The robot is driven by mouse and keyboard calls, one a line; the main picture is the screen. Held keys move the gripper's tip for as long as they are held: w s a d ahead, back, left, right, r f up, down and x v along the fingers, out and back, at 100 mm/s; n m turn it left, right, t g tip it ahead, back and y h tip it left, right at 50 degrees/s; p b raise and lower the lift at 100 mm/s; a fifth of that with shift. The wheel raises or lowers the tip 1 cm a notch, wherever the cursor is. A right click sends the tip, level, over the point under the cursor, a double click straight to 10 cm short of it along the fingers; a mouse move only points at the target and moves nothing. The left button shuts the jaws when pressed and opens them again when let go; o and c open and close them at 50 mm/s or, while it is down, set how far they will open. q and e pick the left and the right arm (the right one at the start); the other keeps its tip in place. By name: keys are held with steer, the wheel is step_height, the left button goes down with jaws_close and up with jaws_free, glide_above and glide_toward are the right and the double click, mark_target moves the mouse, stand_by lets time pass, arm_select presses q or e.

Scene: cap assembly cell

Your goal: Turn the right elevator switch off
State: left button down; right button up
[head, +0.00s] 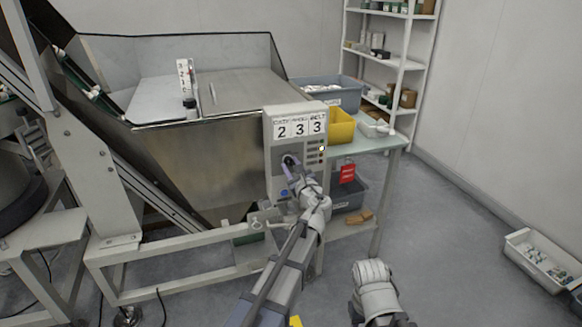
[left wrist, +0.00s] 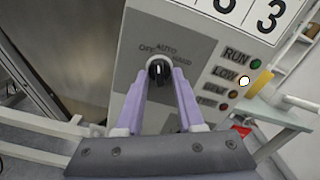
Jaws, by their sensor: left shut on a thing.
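The grey control box (head: 268,140) stands at the front right corner of the metal hopper. Its black rotary switch shows in the left wrist view (left wrist: 159,71), with OFF at its left, AUTO above and HAND at its right. The pale mark on the knob seems to point roughly up, towards AUTO. My left gripper (head: 289,161) is at the box face, its purple fingers (left wrist: 158,88) shut on the switch, one on each side. The fingers hide part of the knob.
The box carries number cards (head: 300,128) reading 2 3 3 and a column of lamps; the one by LOW (left wrist: 244,81) is bright. A table (head: 385,143) with a yellow bin (head: 341,127) stands close right. A red tag (head: 347,173) hangs below.

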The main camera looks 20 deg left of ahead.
arm_select(q)
steer(key=shift+d+n, duration=0.1)
steer(key=shift+n, duration=2)
steer(key=c, duration=0.5)
jaws_free()
steer(key=v, duration=0.7)
steer(key=shift+s+d, duration=0.25)
steer(key=shift+s, duration=0.1)
